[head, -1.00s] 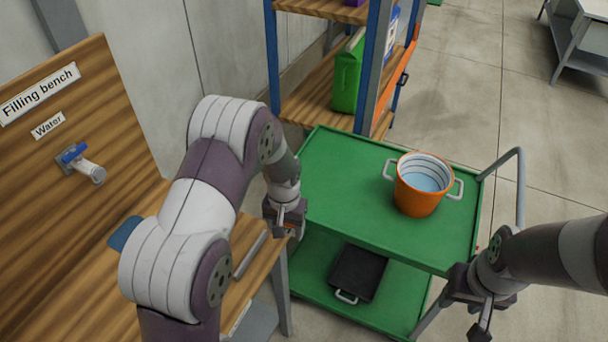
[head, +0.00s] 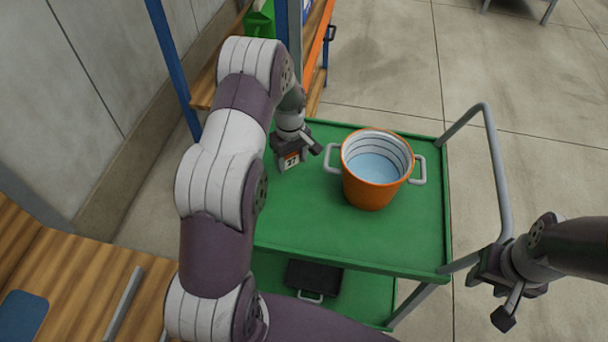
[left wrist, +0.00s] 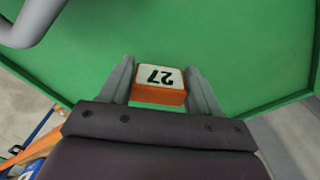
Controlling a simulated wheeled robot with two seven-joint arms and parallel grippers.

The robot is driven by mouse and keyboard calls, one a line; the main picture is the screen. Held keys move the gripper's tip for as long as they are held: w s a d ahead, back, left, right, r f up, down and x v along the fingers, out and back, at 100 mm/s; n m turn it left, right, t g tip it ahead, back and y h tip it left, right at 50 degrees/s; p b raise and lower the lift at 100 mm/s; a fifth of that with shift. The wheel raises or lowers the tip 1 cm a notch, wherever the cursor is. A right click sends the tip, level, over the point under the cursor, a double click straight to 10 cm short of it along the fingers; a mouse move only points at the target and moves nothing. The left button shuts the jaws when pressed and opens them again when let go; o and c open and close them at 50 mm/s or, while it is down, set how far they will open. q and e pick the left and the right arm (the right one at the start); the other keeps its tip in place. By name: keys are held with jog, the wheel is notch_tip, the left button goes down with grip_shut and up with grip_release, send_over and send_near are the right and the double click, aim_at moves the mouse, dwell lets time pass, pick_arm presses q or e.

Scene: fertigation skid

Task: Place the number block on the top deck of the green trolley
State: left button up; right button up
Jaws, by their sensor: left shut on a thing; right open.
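In the head view my left gripper (head: 296,160) holds the block (head: 291,160) over the left part of the green trolley's top deck (head: 310,225), left of the orange pot. I cannot tell whether the block touches the deck. My right gripper (head: 506,300) is open and empty, to the right of the trolley, past its grey handle.
An orange pot (head: 371,190) with grey handles and pale blue contents stands on the top deck. A black tray (head: 313,277) lies on the lower deck. A shelf rack (head: 289,30) stands behind the trolley. The wooden bench (head: 70,280) is at lower left. The deck's front is clear.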

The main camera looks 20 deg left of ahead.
aim_at(292, 178)
pick_arm(q)
notch_tip(292, 178, down, 5)
jog(key=shift+r, duration=0.1)
jog(key=o, duration=1)
